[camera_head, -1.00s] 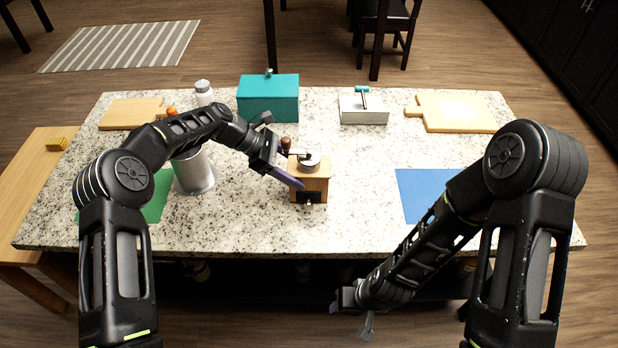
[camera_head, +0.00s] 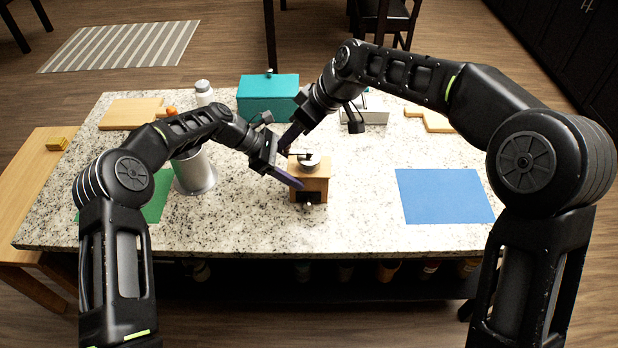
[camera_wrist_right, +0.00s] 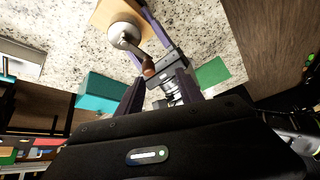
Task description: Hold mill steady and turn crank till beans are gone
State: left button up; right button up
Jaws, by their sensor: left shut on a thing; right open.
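The mill, a wooden box (camera_head: 313,188) with a round metal top (camera_head: 311,163), stands upright on the counter in the head view. My left gripper (camera_head: 290,172) is shut on the mill's body from the left, one purple finger across its front. My right gripper (camera_head: 288,142) is open and comes down from above at the mill's upper left. In the right wrist view, the crank's brown knob (camera_wrist_right: 148,69) shows near the tips of its spread fingers. In the head view the right gripper mostly hides the knob. I cannot see any beans.
A metal canister (camera_head: 194,172) stands left of the mill. A teal box (camera_head: 266,97) stands behind it. A blue mat (camera_head: 443,197) lies clear at the right, a green mat (camera_head: 157,198) at the left. The counter in front of the mill is free.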

jog(key=shift+w+d+r+h, duration=0.15)
jog(key=shift+w+d+r, duration=0.15)
jog(key=shift+d+r, duration=0.15)
jog(key=shift+w+d+r+h, duration=0.15)
jog(key=shift+w+d+r, duration=0.2)
jog(key=shift+d, duration=0.2)
jog(key=shift+a+f, duration=0.1)
jog(key=shift+f, duration=0.05)
jog(key=shift+x, duration=4.35)
jog(key=shift+c, duration=0.2)
jog(key=c, duration=0.7)
jog(key=shift+o, duration=0.2)
